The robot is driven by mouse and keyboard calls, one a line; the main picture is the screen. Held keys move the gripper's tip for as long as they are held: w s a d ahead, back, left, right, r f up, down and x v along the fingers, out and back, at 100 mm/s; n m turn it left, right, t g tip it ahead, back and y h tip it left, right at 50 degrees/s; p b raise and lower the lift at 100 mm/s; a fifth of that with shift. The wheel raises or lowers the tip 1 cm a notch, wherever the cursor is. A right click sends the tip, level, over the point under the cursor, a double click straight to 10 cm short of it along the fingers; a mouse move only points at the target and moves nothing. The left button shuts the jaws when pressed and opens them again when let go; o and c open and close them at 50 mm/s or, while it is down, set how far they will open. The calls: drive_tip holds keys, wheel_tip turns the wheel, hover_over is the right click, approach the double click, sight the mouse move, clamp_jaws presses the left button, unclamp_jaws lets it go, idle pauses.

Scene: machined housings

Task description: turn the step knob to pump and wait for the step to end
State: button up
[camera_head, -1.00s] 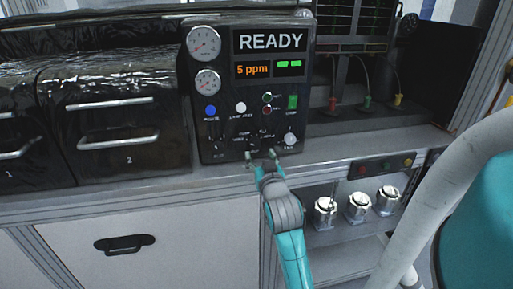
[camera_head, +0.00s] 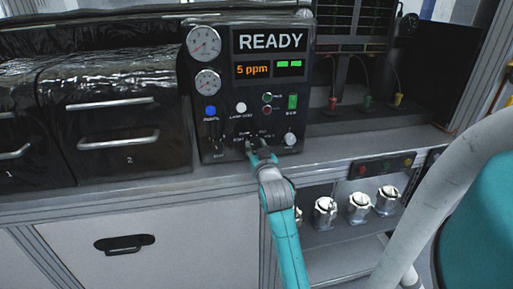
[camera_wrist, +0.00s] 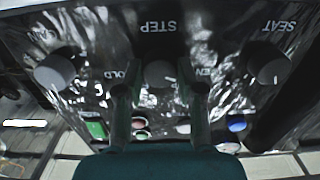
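The step knob (camera_wrist: 160,72) is a round grey knob under upside-down "STEP" lettering in the wrist view. My gripper (camera_wrist: 160,92) is open, with one finger on each side of the knob and a visible gap to it. In the head view my gripper (camera_head: 260,147) is at the lower middle of the black control panel (camera_head: 222,128) and hides much of the knob and its labels. The knob's setting cannot be read. The panel display (camera_head: 270,41) reads READY, with an orange 5 ppm readout (camera_head: 253,70) below.
In the wrist view the seat knob (camera_wrist: 268,64) and another grey knob (camera_wrist: 54,71) flank the step knob. Buttons and two gauges (camera_head: 204,41) are on the panel. A grey ledge (camera_head: 335,152) runs below it, with silver knobs (camera_head: 325,210) lower right.

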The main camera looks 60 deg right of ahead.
drive_tip(key=shift+m, duration=0.4)
drive_tip(key=m, duration=0.3)
drive_tip(key=shift+m, duration=2.6)
drive_tip(key=o, duration=1.1)
drive_tip(key=shift+o, duration=0.2)
drive_tip(key=v, duration=1.2)
